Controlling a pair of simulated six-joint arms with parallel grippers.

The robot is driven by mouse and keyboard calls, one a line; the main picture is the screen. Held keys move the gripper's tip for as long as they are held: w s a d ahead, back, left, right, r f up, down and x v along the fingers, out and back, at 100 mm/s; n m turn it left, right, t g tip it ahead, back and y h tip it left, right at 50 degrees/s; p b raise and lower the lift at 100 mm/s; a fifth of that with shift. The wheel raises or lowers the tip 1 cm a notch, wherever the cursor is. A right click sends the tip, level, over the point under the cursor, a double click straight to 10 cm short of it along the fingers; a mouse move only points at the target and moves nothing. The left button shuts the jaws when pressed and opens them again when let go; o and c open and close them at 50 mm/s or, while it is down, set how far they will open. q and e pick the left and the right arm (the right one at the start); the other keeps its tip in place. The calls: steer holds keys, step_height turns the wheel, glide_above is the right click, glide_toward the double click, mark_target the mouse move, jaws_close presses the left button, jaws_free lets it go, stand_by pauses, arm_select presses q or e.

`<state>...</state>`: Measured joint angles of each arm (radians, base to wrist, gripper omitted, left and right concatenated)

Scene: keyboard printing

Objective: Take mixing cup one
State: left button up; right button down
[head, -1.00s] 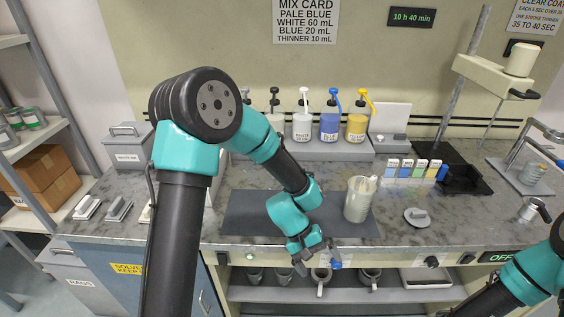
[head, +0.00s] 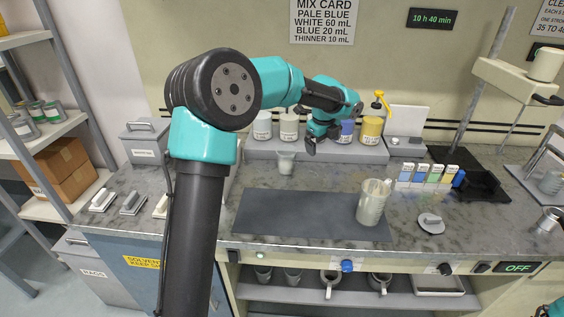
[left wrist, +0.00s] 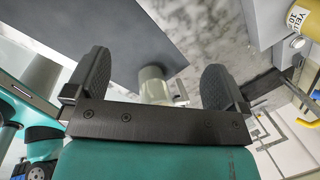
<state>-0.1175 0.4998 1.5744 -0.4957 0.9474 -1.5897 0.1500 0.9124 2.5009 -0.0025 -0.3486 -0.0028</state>
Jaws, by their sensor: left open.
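A small pale cup (head: 286,163) stands upright on the bench in front of the bottle row in the head view. Any marking on it is too small to read. My left gripper (head: 311,146) is open, just right of the cup and in front of the bottles. In the left wrist view the open fingers (left wrist: 156,88) hold nothing, and a pale cylindrical container (left wrist: 153,82) shows in the gap beyond them. More cups (head: 263,274) sit on the shelf under the bench. My right gripper is out of view.
A tall container with sticks (head: 371,205) stands at the right end of the dark mat (head: 300,212). Bottles, including a yellow one (head: 370,130), stand on a grey riser. A round lid (head: 431,223) lies farther right. The mat's left and middle are clear.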

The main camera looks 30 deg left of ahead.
arm_select(q)
steer(key=a+r+m+y, duration=0.2)
steer(key=a+m+y, duration=0.1)
steer(key=a, duration=0.9)
steer(key=shift+w+m, duration=0.4)
glide_toward(286, 154)
steer(key=shift+s+d+f, duration=0.1)
steer(key=shift+s+f, duration=0.8)
steer(key=shift+s, duration=0.05)
steer(key=shift+f, duration=0.1)
steer(key=shift+t, duration=0.3)
steer(key=shift+x, duration=2.8)
steer(key=c, duration=0.8)
